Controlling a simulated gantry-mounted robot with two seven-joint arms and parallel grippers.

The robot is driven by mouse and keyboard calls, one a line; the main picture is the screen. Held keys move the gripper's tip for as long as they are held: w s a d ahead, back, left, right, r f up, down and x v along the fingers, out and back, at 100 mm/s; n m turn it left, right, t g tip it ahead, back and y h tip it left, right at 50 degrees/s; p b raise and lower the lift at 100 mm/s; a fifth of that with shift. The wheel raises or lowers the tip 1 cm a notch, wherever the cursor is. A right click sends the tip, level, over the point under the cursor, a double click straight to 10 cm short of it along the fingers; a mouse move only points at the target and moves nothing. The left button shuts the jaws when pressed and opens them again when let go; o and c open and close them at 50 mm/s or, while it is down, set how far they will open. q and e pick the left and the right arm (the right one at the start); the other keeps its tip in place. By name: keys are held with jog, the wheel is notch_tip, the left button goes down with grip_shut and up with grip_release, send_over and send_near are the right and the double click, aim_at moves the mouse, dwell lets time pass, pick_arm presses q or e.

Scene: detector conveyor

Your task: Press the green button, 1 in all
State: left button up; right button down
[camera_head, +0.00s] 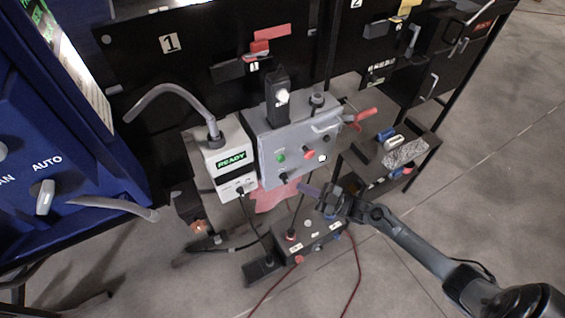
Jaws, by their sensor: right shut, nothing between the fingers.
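The green button (281,158) is a small round spot on the front face of a grey control box (268,172) near the middle of the head view. A red button (309,153) sits to its right on the same face. My right gripper (309,189) reaches in from the lower right. Its fingers are shut and empty, and they are below and right of the green button, apart from it in the picture. Nothing covers the green button. My left gripper is not in view.
A white device (233,178) with a lit READY display stands left of the grey box. A lower box (312,241) with buttons and cables lies below my gripper. A dark tray (424,152) holds small items at the right. A blue cabinet (75,165) fills the left side.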

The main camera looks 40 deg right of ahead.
jog(key=shift+w, duration=0.1)
jog(key=b, duration=0.6)
send_near(282, 159)
jog(key=w+a+r, duration=0.2)
jog(key=w+a, duration=0.1)
jog(key=a, duration=0.2)
jog(key=shift+w, duration=0.2)
dwell(0.6)
dwell(0.6)
dwell(0.4)
jog(key=shift+w+b, duration=0.45)
jog(key=shift+b, duration=0.05)
